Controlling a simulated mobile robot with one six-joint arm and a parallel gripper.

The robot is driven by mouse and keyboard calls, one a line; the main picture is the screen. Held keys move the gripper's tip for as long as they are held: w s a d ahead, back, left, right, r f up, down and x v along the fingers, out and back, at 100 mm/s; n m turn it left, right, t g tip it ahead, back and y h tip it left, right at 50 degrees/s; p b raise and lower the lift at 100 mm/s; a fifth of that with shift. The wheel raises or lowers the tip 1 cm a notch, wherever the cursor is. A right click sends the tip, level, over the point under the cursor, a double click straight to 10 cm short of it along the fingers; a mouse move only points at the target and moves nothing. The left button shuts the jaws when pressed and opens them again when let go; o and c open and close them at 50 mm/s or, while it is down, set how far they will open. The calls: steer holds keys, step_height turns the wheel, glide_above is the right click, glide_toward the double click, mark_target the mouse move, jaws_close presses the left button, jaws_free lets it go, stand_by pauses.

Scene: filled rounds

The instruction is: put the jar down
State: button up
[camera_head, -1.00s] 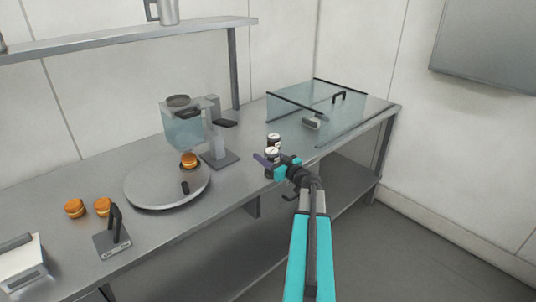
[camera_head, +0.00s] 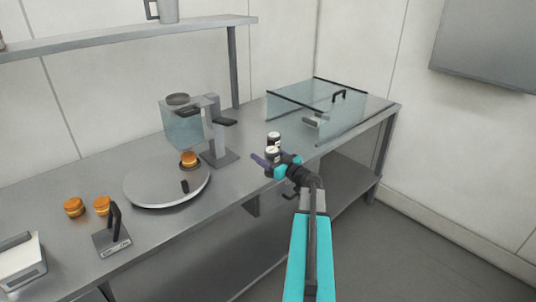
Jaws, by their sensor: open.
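Two small dark jars with white tops stand close together on the steel counter, right of its middle. The rear jar (camera_head: 273,138) is clear of my gripper. The front jar (camera_head: 271,154) is right at my gripper (camera_head: 269,162), and its lower part is hidden behind the fingers. My gripper is open, with one purple finger showing to the left of the front jar. The front jar appears upright at counter level; whether the fingers touch it I cannot tell.
A clear dispenser (camera_head: 183,125) on a stand and a round steel plate (camera_head: 150,190) with a filled round (camera_head: 188,158) are left of the jars. A glass case (camera_head: 300,98) stands behind right. The counter's front edge (camera_head: 225,208) runs close below my gripper.

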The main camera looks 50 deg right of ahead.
steer(key=shift+r+p, duration=0.2)
steer(key=shift+p, duration=0.1)
steer(key=s+b, duration=0.4)
steer(key=s, duration=0.8)
steer(key=shift+a, duration=0.45)
steer(key=shift+f, duration=0.1)
